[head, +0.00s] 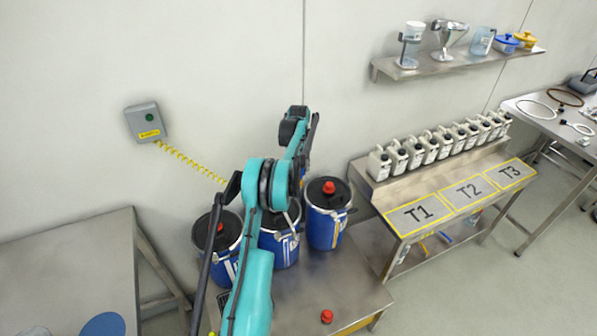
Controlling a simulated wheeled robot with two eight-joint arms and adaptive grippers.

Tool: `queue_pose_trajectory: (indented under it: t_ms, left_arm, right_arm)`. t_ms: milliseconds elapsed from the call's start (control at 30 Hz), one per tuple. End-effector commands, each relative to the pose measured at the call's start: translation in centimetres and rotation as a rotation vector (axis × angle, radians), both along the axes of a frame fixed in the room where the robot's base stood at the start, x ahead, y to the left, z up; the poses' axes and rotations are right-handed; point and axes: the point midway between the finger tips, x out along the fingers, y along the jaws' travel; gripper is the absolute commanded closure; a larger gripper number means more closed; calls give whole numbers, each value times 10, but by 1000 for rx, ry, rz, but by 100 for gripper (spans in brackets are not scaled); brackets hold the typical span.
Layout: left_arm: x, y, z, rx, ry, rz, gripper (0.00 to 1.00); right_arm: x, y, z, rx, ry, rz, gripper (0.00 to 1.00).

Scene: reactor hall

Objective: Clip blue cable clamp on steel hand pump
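A yellow coiled cable (190,163) runs from a grey wall box (147,122) down to the right and passes out of sight near my teal arm. No blue clamp can be made out. The middle blue drum (287,251) stands behind my arm. A small pale metallic piece (293,213) shows above its lid, perhaps part of the steel hand pump; the arm hides the rest. My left arm rises from the bottom and bends over the drums. Its black wrist end shows high above them, but its gripper fingers cannot be seen. My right gripper is out of the picture.
Blue drums with red caps stand left (218,243) and right (325,230) of the middle one. A loose red cap (326,316) lies on the steel table (300,300). White canisters (429,146) line the bench marked T1 to T3. A wall shelf (460,62) holds vessels.

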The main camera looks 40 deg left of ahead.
Motion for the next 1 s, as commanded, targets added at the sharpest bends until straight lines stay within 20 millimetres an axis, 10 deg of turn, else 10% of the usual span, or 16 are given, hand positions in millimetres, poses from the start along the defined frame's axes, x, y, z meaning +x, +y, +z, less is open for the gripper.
queue_pose_trajectory:
  t_ms: [1000]
  left_arm:
    - [0,0,-20,0,0,0,78]
  right_arm:
    - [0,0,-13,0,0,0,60]
